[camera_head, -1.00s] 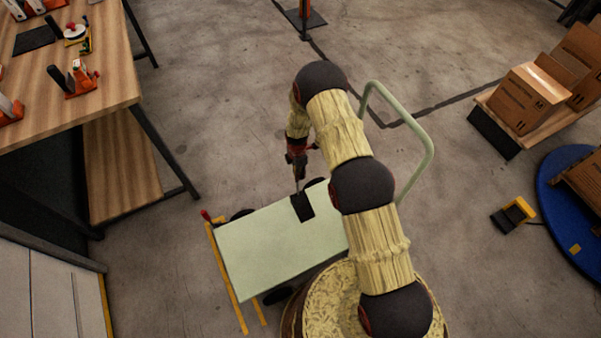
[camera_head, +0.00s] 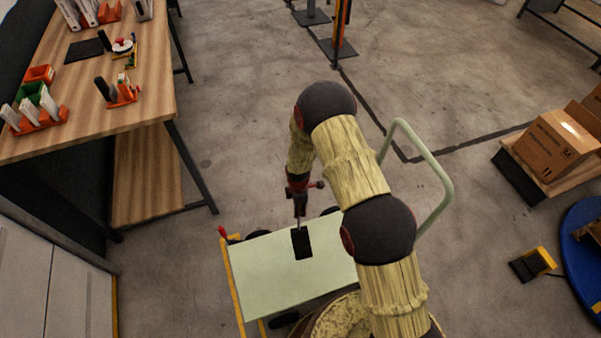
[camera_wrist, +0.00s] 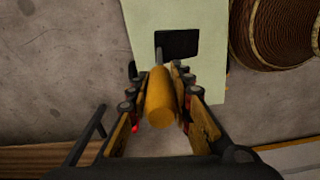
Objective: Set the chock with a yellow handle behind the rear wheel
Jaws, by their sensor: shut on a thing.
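My gripper (camera_head: 300,203) is shut on the yellow cylindrical handle (camera_wrist: 160,98) of a chock. A thin rod joins that handle to a flat black block (camera_wrist: 177,44), which also shows in the head view (camera_head: 302,243). The block appears over the pale green deck (camera_head: 262,280) of a cart; I cannot tell whether it touches the deck. Dark cart wheels show at the near edge (camera_head: 285,319) and far edge (camera_head: 257,234), partly hidden by the deck. The cart's green push handle (camera_head: 440,180) rises at its right end, partly behind my arm.
Another black block with a yellow part (camera_head: 532,264) lies on the floor at right, near a blue disc (camera_head: 580,238). A wooden workbench (camera_head: 145,90) stands at left, cartons (camera_head: 555,145) at right. A yellow bar (camera_head: 234,290) edges the cart's left end.

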